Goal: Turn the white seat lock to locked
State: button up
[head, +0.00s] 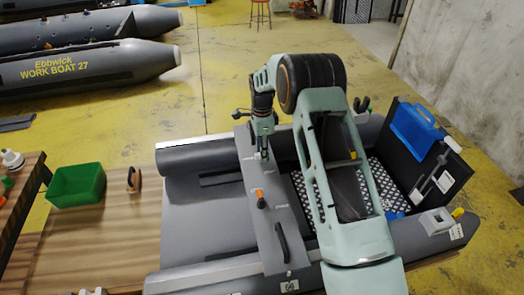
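The grey seat board (258,220) lies across the grey inflatable boat in the head view. It carries an orange-and-black knob (260,197) near its middle and a black curved handle (282,240) nearer the front. My gripper (263,153) points down over the far end of the board. Its fingers are too small to show a gap, and it hides part of the board's far end.
The boat's tubes (200,277) border the seat. A dark transom panel with a blue case (415,126) stands at the right. A wooden table at the left holds a green bin (77,185) and a brown-handled tool (133,180). My arm covers much of the boat's right half.

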jog(key=shift+f, duration=0.1)
grip_shut()
jog(key=shift+n+b, duration=0.3)
jog(key=shift+n, duration=0.1)
jog(key=shift+s+f+n+b, duration=0.1)
jog(key=shift+n+b, duration=0.5)
jog(key=shift+n, duration=0.3)
jog(key=n+b, duration=0.1)
jog(key=n, duration=0.1)
jog(key=n+b, duration=0.1)
jog(key=n, duration=0.1)
jog(key=shift+s+d, duration=0.15)
jog(key=shift+s, duration=0.05)
jog(key=n, duration=0.4)
jog(key=n+b, duration=0.1)
jog(key=shift+s+d+n, duration=0.1)
jog(key=shift+d+n, duration=0.15)
jog(key=shift+n, duration=0.15)
jog(key=n, duration=0.5)
jog(key=shift+d+n+b, duration=0.3)
jog(key=shift+b, duration=0.05)
